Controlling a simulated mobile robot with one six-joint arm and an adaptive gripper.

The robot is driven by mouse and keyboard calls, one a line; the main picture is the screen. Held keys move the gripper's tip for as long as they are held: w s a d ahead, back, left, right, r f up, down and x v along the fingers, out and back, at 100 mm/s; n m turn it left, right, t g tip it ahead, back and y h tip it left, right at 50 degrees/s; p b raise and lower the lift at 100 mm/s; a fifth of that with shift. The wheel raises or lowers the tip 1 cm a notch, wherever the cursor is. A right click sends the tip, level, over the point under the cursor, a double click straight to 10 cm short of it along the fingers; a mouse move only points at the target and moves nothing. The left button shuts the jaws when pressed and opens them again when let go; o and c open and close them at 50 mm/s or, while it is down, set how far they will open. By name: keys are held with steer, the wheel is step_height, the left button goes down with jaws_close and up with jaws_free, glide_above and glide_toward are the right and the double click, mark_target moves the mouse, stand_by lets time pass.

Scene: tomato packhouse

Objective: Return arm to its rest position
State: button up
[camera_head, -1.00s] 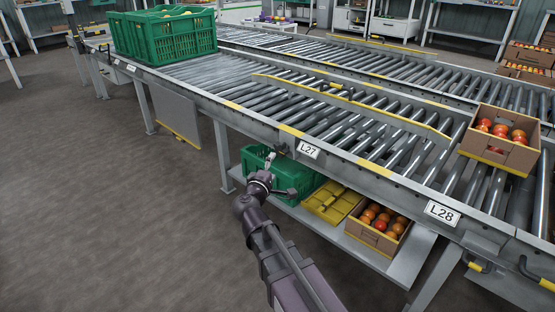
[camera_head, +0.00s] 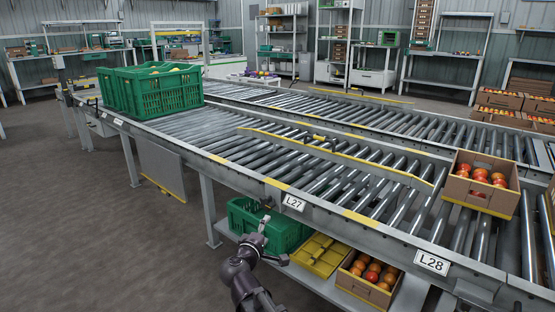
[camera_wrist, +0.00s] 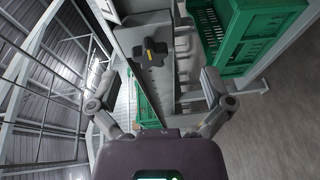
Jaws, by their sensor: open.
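My gripper (camera_head: 265,238) is low in the head view, in front of the lower shelf of the roller conveyor, beside the green crate (camera_head: 282,229) under the L27 label. In the wrist view my gripper (camera_wrist: 160,104) has its two fingers spread wide apart with nothing held between them. A dark knob (camera_wrist: 150,52) on a grey conveyor part shows beyond the fingers. A green crate (camera_wrist: 238,70) stands to their right in that view.
The roller conveyor (camera_head: 335,208) runs across the view with green crates (camera_head: 165,95) at its far left. A cardboard box (camera_head: 483,202) of tomatoes stands at right. The shelf below holds a yellow crate (camera_head: 320,255) and another tomato box (camera_head: 350,288). The left floor (camera_head: 90,220) is clear.

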steer(key=s+d+f+m+g, duration=0.3)
steer(key=d+f+m+g, duration=0.3)
steer(key=d, duration=0.4)
steer(key=s+d+f+m+g, duration=0.2)
steer(key=d+f+m+g, duration=0.25)
steer(key=d+f, duration=0.45)
steer(key=s+d+f+m+g+y, duration=0.2)
steer(key=s+d+m+g+y, duration=0.1)
steer(key=s+d+g+y, duration=0.25)
steer(key=s+a+r+p, duration=0.1)
steer(key=s+r+p, duration=0.1)
steer(key=r+p, duration=2.7)
steer(key=s+a+r+p, duration=0.1)
steer(key=s+r+p, duration=0.1)
steer(key=r+p, duration=2.8)
steer(key=shift+r+p, duration=0.15)
steer(key=shift+p, duration=0.15)
